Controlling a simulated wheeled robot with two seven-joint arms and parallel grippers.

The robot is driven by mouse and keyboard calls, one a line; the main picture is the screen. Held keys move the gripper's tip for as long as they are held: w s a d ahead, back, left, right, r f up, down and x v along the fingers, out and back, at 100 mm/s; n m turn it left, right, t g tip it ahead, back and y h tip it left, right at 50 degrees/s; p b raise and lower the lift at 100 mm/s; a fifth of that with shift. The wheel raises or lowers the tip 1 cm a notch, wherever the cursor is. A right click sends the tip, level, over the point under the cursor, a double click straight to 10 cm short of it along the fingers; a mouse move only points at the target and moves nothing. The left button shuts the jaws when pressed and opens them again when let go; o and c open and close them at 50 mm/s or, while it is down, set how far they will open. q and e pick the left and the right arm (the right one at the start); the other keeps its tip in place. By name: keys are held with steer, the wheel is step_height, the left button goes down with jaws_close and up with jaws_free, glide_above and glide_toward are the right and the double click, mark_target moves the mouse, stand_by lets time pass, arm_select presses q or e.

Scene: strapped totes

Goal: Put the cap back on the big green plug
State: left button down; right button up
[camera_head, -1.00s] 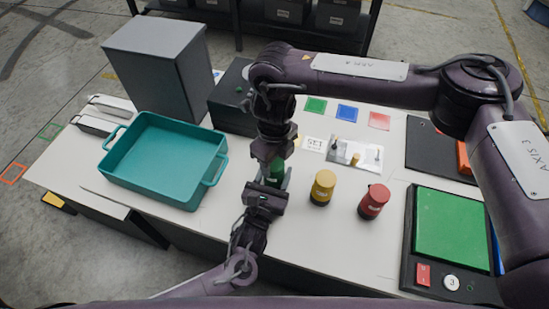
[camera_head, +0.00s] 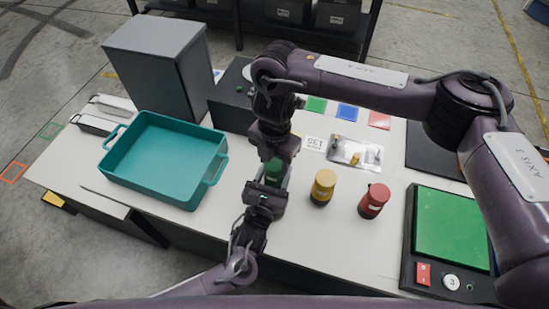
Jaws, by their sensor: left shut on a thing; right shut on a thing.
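The green plug (camera_head: 273,173) is upright between my two grippers, left of the yellow plug. My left gripper (camera_head: 270,184) reaches in from the front and is shut on the green plug's body. My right gripper (camera_head: 276,157) points down from above, directly over the plug, and is shut on a green piece at its top, apparently the cap. The fingers hide most of that piece, so I cannot tell whether it is fully seated. The plug's base is hidden behind my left gripper.
A yellow plug (camera_head: 323,187) and a red plug (camera_head: 373,201) stand to the right. A teal tray (camera_head: 165,190) is at left, with a grey box (camera_head: 160,70) behind it. A metal plate with pegs (camera_head: 355,153) lies behind the plugs. A green-topped panel (camera_head: 452,225) is at right.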

steer(key=m, duration=0.6)
steer(key=shift+m, duration=0.4)
steer(key=m, duration=0.4)
steer(key=o, duration=1.2)
steer(key=shift+c, duration=0.2)
step_height(320, 180, up, 12)
arm_select(q)
steer(key=c, duration=0.5)
jaws_free()
